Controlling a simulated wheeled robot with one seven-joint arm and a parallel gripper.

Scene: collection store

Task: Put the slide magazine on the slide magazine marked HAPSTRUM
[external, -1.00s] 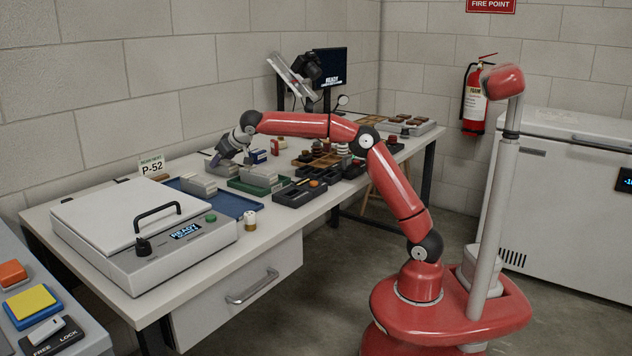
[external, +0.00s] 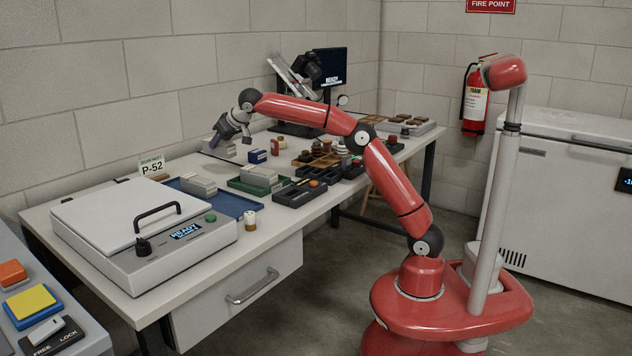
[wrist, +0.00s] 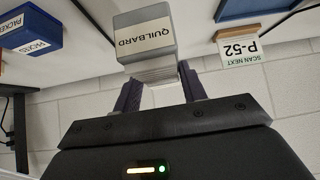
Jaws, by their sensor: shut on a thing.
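My gripper (wrist: 158,92) is shut on a grey slide magazine (wrist: 146,36) with a label reading QUILBARD. In the external view my gripper (external: 222,138) holds it (external: 217,149) above the back of the bench, near the wall. Grey block-shaped magazines (external: 198,185) sit on the blue tray (external: 236,203), and another grey one (external: 259,175) sits in the green tray (external: 240,186). Their markings are too small to read, so I cannot tell which is HAPSTRUM.
A P-52 sign (external: 152,167) stands behind the blue tray; it also shows in the wrist view (wrist: 238,48). A small blue box (external: 257,156) stands right of my gripper. A lidded machine (external: 130,235) fills the bench's left end. Dark trays (external: 299,192) lie right of the green tray.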

